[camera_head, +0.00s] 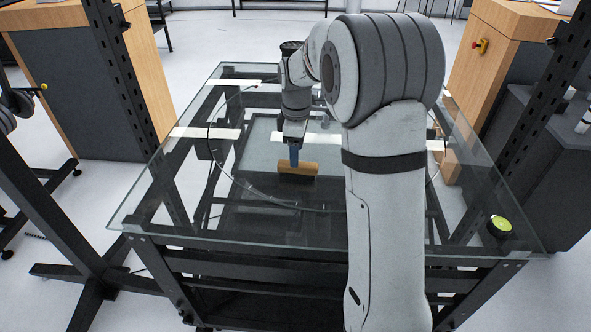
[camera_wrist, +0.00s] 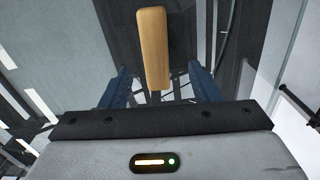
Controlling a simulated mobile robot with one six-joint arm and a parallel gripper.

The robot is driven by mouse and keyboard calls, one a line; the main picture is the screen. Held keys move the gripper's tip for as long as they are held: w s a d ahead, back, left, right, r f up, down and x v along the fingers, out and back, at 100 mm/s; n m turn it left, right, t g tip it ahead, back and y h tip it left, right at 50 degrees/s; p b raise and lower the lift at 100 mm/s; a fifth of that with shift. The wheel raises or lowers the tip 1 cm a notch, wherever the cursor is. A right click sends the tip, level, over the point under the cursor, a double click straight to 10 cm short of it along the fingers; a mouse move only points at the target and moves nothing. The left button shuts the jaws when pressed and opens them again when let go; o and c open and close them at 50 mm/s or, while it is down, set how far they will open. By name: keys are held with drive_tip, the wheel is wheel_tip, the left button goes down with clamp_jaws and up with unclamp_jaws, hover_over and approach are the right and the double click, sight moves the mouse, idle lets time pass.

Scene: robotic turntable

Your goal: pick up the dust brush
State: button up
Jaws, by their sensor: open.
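The dust brush (camera_head: 298,168) shows as a light wooden block on the glass turntable top, near the middle of the table. In the wrist view the brush (camera_wrist: 153,48) is a long tan wooden piece, upright in the picture, ahead of my gripper and between the lines of its two fingers.
The glass table (camera_head: 150,205) has a black frame with dark uprights on both sides. A round yellow-green button (camera_head: 500,225) sits at its right front corner. The glass left of the brush is clear.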

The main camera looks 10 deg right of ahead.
sight(298, 170)
drive_tip(key=f, duration=0.6)
drive_tip(key=shift+w+d+f, duration=0.25)
drive_tip(key=shift+w+f, duration=0.05)
drive_tip(key=c, duration=1.1)
